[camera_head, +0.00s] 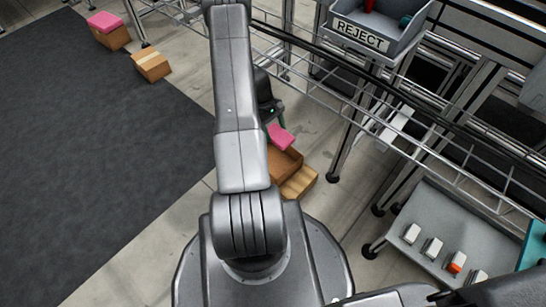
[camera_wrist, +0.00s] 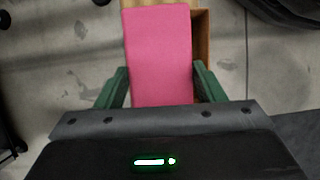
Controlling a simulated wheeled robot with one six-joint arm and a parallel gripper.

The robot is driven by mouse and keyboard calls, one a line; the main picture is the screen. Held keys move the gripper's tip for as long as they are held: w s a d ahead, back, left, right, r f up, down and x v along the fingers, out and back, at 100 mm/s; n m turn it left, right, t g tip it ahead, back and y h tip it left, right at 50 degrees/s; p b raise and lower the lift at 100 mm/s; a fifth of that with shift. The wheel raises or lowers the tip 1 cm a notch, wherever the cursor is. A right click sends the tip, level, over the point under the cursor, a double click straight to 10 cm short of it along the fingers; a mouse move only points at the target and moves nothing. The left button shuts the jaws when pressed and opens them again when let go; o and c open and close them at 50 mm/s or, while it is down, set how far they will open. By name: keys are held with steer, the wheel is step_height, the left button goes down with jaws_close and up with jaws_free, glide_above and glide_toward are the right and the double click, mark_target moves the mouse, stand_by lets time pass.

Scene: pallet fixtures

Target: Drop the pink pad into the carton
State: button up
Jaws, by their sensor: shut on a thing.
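My gripper (camera_wrist: 160,70) is shut on the pink pad (camera_wrist: 157,35), with one green finger along each side of it. In the head view the gripper (camera_head: 272,115) is partly hidden behind my arm, and the pad (camera_head: 281,138) sticks out below it. An open brown carton (camera_head: 286,163) stands on the floor just below the pad in the picture, partly hidden by my arm. In the wrist view the pad covers most of the carton (camera_wrist: 202,45), whose edge shows to the right. I cannot tell the height of the pad above it.
Another pink piece (camera_head: 104,21) lies on a box (camera_head: 113,39) at top left, near a closed carton (camera_head: 152,65). A grey REJECT bin (camera_head: 362,35) and metal conveyor frames stand at the right. A grey tray (camera_head: 465,222) holds several white parts. Dark matting at left is clear.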

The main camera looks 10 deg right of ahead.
step_height(320, 180, down, 6)
steer(key=b, duration=0.2)
steer(key=shift+r+b, duration=0.2)
steer(key=shift+b, duration=0.15)
steer(key=o, duration=1)
steer(key=shift+o, duration=0.2)
steer(key=p+v, duration=0.2)
steer(key=v, duration=0.5)
steer(key=shift+w+a+r+p, duration=0.1)
steer(key=shift+r+p, duration=0.15)
steer(key=shift+p, duration=0.15)
steer(key=shift+f, duration=0.1)
